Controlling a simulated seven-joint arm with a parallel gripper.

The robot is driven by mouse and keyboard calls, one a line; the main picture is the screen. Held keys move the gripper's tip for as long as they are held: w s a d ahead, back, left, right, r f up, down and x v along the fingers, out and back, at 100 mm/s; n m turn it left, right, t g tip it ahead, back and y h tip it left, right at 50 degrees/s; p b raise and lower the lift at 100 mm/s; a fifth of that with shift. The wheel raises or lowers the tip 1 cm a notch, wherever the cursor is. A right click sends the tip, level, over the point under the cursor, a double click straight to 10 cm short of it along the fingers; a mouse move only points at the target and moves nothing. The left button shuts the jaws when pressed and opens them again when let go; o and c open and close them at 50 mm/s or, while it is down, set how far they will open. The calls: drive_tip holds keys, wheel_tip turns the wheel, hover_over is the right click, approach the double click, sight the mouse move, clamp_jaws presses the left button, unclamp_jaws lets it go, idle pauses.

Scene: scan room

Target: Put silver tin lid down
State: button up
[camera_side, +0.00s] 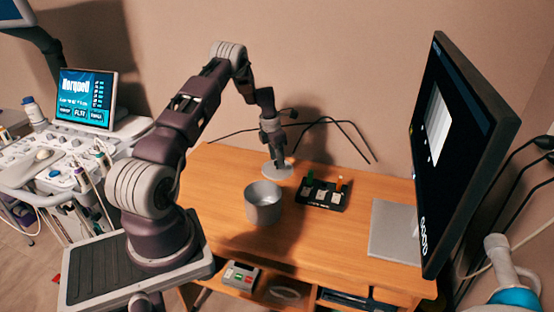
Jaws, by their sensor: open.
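The silver tin lid (284,173) is a pale grey disc at the back of the wooden table, behind and slightly right of the open tin. It looks flat on or very near the table top; I cannot tell if it touches. My gripper (277,163) points down right over the lid, with its fingertips at the lid's middle. The jaws are open, though the fingers are small in this view. The silver tin (263,205) stands upright on the table with its top uncovered.
A black tray (323,194) with small items, one green-topped and one orange-topped, lies right of the lid. Black cables run behind the tray. The table's front middle (320,240) is clear.

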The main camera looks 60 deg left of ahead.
sight(273, 170)
wheel_tip(273, 170, up, 11)
drive_tip(key=s, duration=0.2)
drive_tip(key=s+d+r+m+t, duration=0.2)
drive_tip(key=s+d+r+m, duration=0.1)
drive_tip(key=d+r+m, duration=1.7)
drive_tip(key=s+d+r+m+t, duration=0.1)
drive_tip(key=s+d+m, duration=1.5)
drive_tip(key=s+d, duration=0.3)
drive_tip(key=shift+s+d+r+t, duration=0.3)
drive_tip(key=shift+s+r+t, duration=0.1)
drive_tip(key=shift+s, duration=0.65)
